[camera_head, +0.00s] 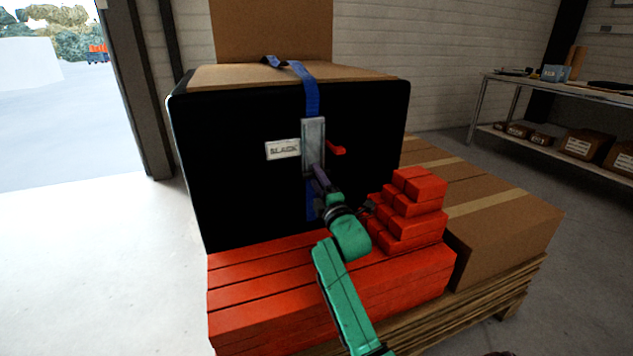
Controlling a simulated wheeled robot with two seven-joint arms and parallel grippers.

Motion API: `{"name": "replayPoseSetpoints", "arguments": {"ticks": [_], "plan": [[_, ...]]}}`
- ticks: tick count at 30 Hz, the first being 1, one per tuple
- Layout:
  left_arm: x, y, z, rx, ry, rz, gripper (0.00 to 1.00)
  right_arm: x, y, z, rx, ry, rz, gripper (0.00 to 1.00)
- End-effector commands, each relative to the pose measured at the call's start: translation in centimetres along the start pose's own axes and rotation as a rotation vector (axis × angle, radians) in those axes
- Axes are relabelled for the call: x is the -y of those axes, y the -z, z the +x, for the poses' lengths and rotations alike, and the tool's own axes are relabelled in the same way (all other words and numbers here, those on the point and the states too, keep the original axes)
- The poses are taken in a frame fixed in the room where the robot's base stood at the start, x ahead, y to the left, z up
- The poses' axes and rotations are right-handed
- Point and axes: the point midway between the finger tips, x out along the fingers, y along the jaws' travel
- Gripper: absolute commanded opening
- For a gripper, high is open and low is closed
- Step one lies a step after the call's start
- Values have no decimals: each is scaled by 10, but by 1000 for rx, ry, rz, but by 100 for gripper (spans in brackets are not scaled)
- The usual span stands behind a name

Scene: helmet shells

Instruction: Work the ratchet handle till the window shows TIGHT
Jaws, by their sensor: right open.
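A grey metal ratchet (313,138) sits on the front of a large black case (240,115), on a blue strap (311,97) that runs over the top. A short red handle (336,148) sticks out on the ratchet's right side. A white window plate (283,149) left of the ratchet appears to read SLACK. My right gripper (326,187) is open, just below the ratchet and the red handle, and seems apart from the handle. It hides part of the strap's lower end. My left gripper is out of view.
Stacked red blocks (410,210) stand right of my right arm, close to it. The case rests on long red beams (265,285). Cardboard boxes (505,215) on a pallet lie at the right. A shelf table (560,90) stands behind. The floor at left is clear.

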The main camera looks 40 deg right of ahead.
Motion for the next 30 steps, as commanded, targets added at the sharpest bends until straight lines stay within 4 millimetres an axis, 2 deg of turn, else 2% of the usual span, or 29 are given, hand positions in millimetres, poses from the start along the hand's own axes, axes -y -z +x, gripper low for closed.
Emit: {"name": "replayPoseSetpoints", "arguments": {"ticks": [8,9,13,30], "plan": [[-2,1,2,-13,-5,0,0,0,0,6,0,1,1,55],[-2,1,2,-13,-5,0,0,0,0,6,0,1,1,51],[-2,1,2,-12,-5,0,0,0,0,6,0,1,1,1],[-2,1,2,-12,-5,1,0,0,0,5,0,1,1,0]]}}
